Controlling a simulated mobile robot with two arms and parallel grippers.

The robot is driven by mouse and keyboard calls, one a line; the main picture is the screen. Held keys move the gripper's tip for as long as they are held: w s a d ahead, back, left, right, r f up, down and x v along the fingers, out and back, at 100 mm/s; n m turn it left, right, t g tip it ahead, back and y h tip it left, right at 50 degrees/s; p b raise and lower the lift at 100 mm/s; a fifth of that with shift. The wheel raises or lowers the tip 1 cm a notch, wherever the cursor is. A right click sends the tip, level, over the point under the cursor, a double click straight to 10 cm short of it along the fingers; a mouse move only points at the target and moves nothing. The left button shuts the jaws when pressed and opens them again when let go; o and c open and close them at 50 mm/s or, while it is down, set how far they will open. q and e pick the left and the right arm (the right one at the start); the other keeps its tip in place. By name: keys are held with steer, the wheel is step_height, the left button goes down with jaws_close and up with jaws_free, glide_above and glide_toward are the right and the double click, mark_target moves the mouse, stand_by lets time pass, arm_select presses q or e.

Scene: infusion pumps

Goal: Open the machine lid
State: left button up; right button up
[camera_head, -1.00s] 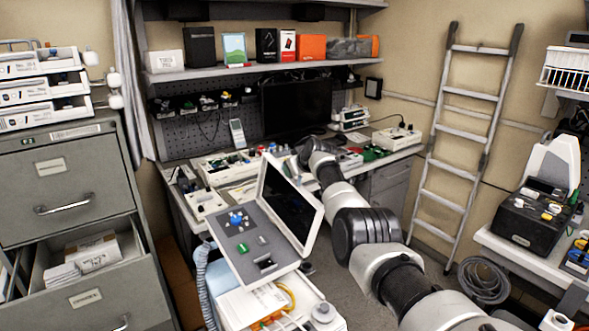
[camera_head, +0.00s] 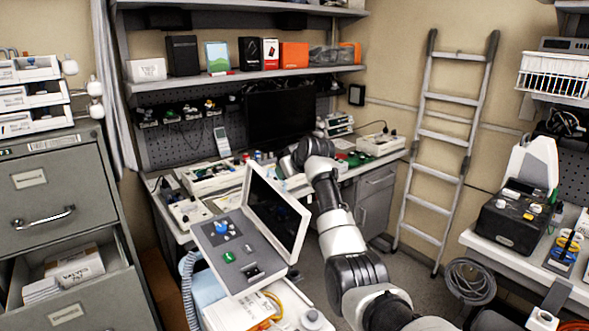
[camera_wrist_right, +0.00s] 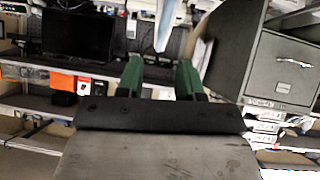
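The machine (camera_head: 235,248) is a grey unit with a blue knob and a green button on its top panel, on a white cart at lower centre in the head view. Its lid (camera_head: 276,212), a dark screen in a white frame, stands raised and tilted along the panel's right side. My left gripper is not in view.
A workbench with a monitor (camera_head: 281,115) and instruments is behind the machine. A grey filing cabinet (camera_head: 60,190) with an open drawer stands at left. A ladder (camera_head: 445,150) leans on the back wall. A side bench (camera_head: 490,245) with a black case is at right.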

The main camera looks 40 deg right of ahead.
steer(key=shift+b+v, duration=0.5)
steer(key=shift+v, duration=1.7)
